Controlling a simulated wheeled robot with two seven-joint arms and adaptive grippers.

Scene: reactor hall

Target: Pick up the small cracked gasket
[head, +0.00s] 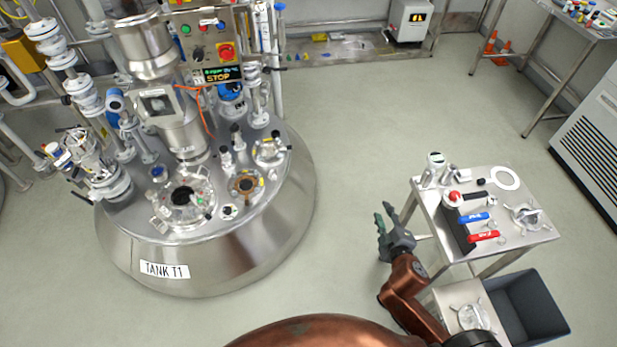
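A brown-orange ring (246,186) sits around a small round port on top of the steel tank labelled TANK T1 (215,262). It may be the small cracked gasket, but it is too small to make out a crack. A larger white ring (505,178) lies flat on the steel cart at the right. My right gripper (384,214) is over the floor between the tank and the cart, apart from both. Its fingers are spread and nothing shows between them. My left gripper is out of view.
The cart top (429,208) holds a black tray with red- and blue-handled tools (474,218) and a metal clamp-like lid (527,215). A dark bin (535,305) stands below. Valves and pipes crowd the tank's left and back. The middle floor is clear.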

